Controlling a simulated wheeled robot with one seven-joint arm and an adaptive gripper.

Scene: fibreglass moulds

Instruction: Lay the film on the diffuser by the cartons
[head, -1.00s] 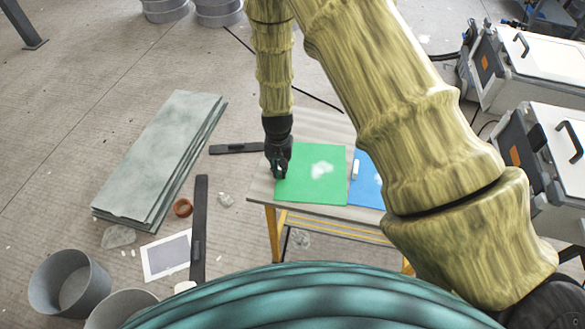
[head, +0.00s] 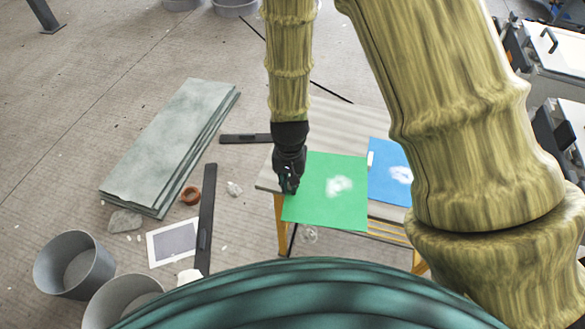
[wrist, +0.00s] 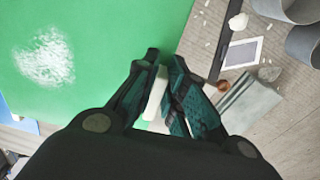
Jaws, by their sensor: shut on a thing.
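A green sheet (head: 305,207), which seems to be the film, has a shiny white patch. It overhangs the table's front edge in the head view and looks raised. My gripper (head: 288,188) is at its left edge. In the wrist view my gripper (wrist: 165,60) is shut on a whitish tab (wrist: 154,92) at the edge of the green sheet (wrist: 120,25). A blue sheet (head: 385,185) with a similar white patch and tab lies on the table to the right. I cannot pick out the diffuser or any cartons for certain.
The table (head: 335,115) is mostly bare behind the sheets. On the floor at left are stacked grey-green boards (head: 170,145), a white-framed grey panel (head: 174,243), dark bars (head: 206,220), a brown ring (head: 191,196) and grey buckets (head: 75,265). White-topped boxes (head: 555,50) stand at right.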

